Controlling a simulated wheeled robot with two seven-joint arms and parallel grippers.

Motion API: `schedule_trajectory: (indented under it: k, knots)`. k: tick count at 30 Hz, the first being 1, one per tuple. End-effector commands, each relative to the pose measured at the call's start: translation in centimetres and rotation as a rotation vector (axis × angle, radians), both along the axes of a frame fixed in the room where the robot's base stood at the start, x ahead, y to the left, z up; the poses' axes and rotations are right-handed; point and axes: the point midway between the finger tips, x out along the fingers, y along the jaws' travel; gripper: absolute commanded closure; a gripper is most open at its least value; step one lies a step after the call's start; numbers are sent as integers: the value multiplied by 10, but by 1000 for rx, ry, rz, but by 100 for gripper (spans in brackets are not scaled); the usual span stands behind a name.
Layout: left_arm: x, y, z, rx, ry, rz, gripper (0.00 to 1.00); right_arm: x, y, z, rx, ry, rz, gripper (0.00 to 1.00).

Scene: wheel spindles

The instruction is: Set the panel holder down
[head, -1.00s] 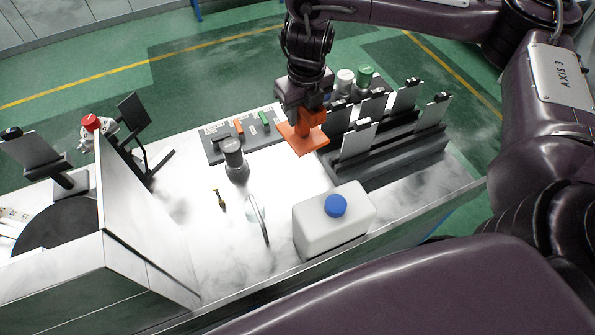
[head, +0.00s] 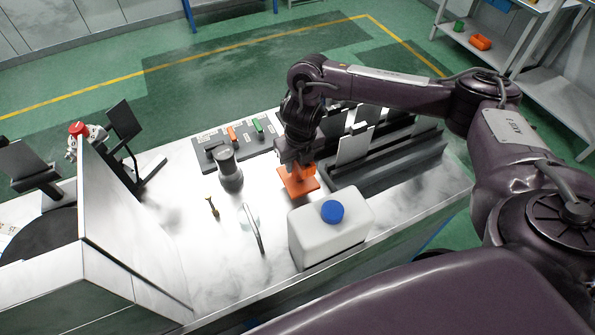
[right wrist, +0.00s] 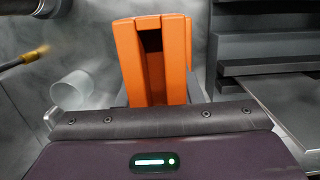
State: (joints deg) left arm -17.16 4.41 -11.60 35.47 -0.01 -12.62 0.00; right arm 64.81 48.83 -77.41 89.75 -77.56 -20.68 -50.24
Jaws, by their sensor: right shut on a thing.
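The orange panel holder (head: 298,183) has a flat square base and an upright part on top. In the head view it is at the table top, between the grey cylinder and the panel rack; I cannot tell whether its base touches the surface. My right gripper (head: 297,163) comes down from above and is shut on its upright part. In the right wrist view the orange upright part (right wrist: 152,60) stands between the jaws, with a slot at its top. Its base is hidden there. My left gripper is not in view.
A white jug with a blue cap (head: 330,230) stands close in front. The dark rack (head: 385,165) with several panels is right of the holder.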

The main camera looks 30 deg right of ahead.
Motion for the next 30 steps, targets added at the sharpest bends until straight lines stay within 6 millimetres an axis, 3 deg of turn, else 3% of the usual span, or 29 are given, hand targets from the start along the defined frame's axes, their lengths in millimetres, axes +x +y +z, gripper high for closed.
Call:
schedule_trajectory:
  k: [10,23,24,28,30]
  knots:
    - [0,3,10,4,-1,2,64,0,0,-41,-1,-1,0,99]
    - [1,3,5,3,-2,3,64,0,0,-50,0,-2,1,99]
    - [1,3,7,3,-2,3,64,0,0,-48,0,-1,1,62]
    - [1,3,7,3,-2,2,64,0,0,-48,0,-1,1,46]
    - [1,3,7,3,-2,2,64,0,0,-48,0,-1,1,46]
